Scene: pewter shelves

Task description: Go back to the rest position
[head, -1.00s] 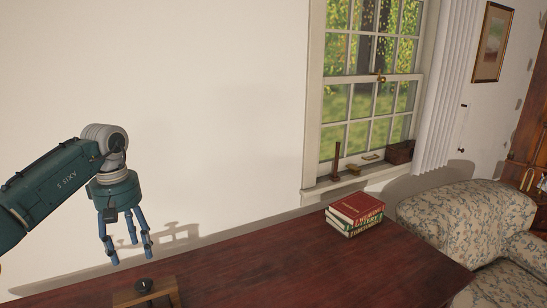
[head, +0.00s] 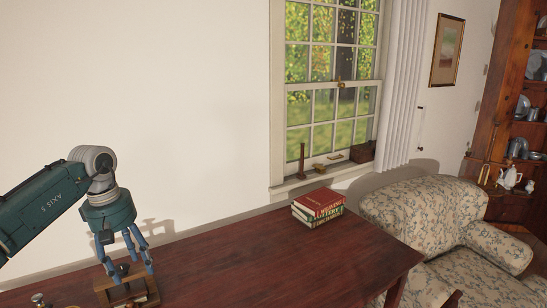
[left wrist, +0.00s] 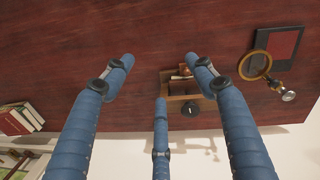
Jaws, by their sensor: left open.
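My left gripper (head: 128,272) hangs at the lower left of the head view, its blue fingers pointing down over the dark red wooden table (head: 240,262). In the left wrist view its fingers (left wrist: 160,85) are spread apart with nothing held between them. A small wooden stand (head: 130,290) with a dark knob is on the table beneath the gripper and is partly hidden by the fingers. It also shows in the left wrist view (left wrist: 178,88), beyond the fingertips. My right gripper is in neither view.
A stack of books (head: 318,207) lies at the table's back right. The middle of the table is clear.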

